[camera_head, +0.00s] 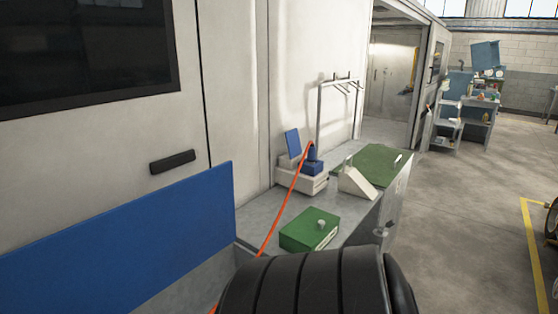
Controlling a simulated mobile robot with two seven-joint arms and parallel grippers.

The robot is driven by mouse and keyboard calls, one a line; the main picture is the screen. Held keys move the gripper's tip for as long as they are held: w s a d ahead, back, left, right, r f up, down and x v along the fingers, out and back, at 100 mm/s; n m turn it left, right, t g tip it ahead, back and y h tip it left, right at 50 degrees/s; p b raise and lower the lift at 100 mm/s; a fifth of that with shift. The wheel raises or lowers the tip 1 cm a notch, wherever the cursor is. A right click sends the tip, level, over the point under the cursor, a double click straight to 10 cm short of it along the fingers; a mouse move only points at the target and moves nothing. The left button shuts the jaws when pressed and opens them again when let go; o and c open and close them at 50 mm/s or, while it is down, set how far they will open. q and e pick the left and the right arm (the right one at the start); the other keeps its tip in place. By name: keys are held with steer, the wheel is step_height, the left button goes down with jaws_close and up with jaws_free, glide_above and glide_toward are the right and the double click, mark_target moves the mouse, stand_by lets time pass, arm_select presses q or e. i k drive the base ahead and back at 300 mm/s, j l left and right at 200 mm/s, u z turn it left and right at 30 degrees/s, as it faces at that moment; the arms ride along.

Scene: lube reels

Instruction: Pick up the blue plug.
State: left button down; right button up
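A small blue piece that looks like the blue plug (311,152) stands at the end of an orange cable (286,204). It sits on or in a blue block (313,168) on top of a light grey unit (302,180). The unit stands on the grey bench (270,215) against the wall. The plug is small here, and I cannot tell whether it is seated in the block. Neither of my grippers is in view.
A green box (309,231) with a knob stands on the near bench. A beige wedge-shaped unit (356,181) and a green surface (378,163) lie right of the plug. A metal frame (319,112) rises behind. Open floor (468,215) lies right.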

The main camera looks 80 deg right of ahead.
mark_target(312, 159)
steer(key=z, duration=2.85)
steer(key=i+l+u, duration=0.1)
steer(key=u, duration=0.4)
steer(key=i+l+u, duration=0.1)
steer(key=u, duration=0.4)
steer(key=l+u, duration=0.25)
steer(key=u, duration=0.25)
